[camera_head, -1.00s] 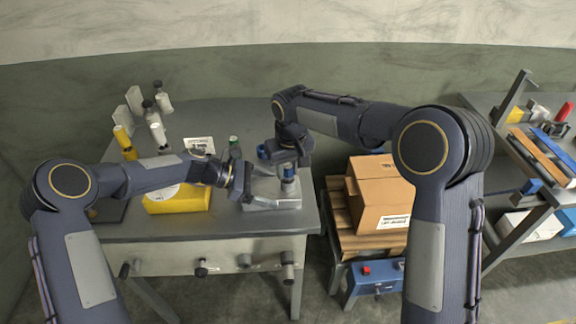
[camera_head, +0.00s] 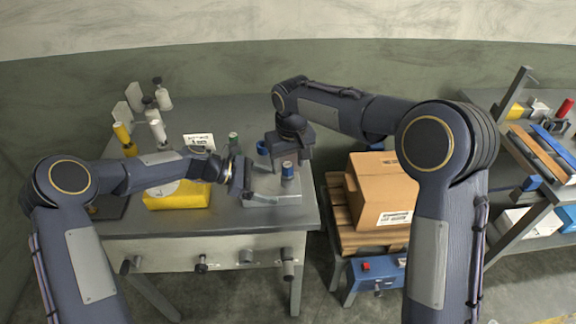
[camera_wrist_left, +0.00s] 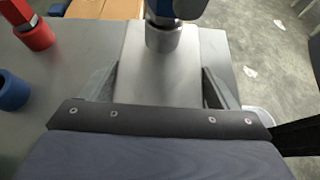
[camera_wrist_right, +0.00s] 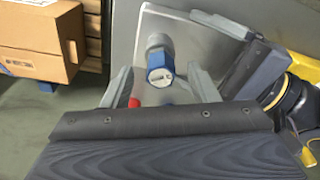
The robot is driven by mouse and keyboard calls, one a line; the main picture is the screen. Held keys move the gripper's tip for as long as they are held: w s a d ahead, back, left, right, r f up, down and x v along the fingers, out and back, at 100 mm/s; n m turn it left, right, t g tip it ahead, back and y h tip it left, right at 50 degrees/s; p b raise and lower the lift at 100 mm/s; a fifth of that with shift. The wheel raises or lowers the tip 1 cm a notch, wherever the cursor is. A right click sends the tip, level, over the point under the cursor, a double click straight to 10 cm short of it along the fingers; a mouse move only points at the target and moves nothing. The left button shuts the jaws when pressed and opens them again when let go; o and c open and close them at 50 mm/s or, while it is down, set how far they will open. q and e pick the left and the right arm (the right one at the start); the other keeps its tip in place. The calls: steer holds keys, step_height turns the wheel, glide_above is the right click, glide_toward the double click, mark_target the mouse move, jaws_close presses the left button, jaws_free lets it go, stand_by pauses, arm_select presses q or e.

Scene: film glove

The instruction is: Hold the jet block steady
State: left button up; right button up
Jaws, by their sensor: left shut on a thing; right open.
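The grey metal jet block (camera_head: 285,200) sits on the workbench near its right front edge. A fitting with a blue cap (camera_head: 287,172) stands upright on it. My left gripper (camera_head: 266,181) is shut on the block, one finger along each side; the left wrist view shows the block (camera_wrist_left: 155,85) between the fingers. My right gripper (camera_head: 296,155) is open and empty above and behind the fitting. In the right wrist view the blue-capped fitting (camera_wrist_right: 158,68) stands beyond the open fingers, apart from them.
A blue ring (camera_head: 262,148) and a green-topped cylinder (camera_head: 234,140) stand behind the block. A yellow box (camera_head: 178,200) lies left of it, with bottles (camera_head: 158,130) farther back. A cardboard box (camera_head: 382,190) stands right of the bench, across a gap.

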arm_select(q)
steer(key=shift+f, duration=0.1)
arm_select(e)
step_height(320, 180, up, 10)
steer(key=s, duration=0.1)
steer(key=shift+d, duration=0.2)
steer(key=shift+s, duration=0.1)
